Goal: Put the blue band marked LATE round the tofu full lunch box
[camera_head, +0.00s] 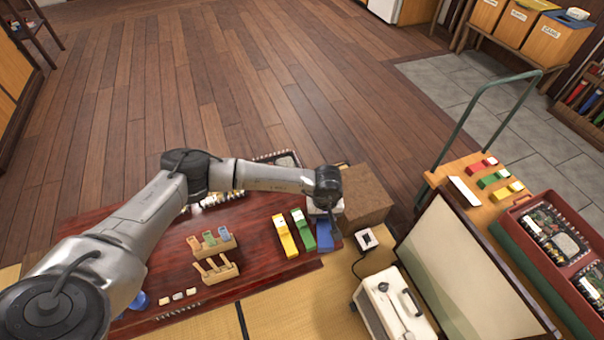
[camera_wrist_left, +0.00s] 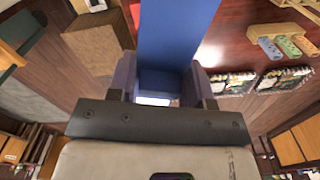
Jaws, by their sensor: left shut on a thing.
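My left gripper (camera_wrist_left: 160,85) is shut on a blue band (camera_wrist_left: 175,35), which stretches away between the two fingers in the left wrist view. In the head view the blue band (camera_head: 324,236) hangs below my left gripper (camera_head: 327,208), beside the green band (camera_head: 303,229) and the yellow band (camera_head: 284,236), at the right end of the red table. No marking on the blue band is readable. Filled lunch boxes (camera_wrist_left: 226,84) and (camera_wrist_left: 286,77) show in the left wrist view; I cannot tell which is the tofu one. My right gripper is out of view.
The dark red table (camera_head: 262,258) holds a wooden rack (camera_head: 213,264) with coloured pieces. A brown box (camera_head: 366,196) stands just right of my left gripper. A white machine (camera_head: 393,308) sits at the front.

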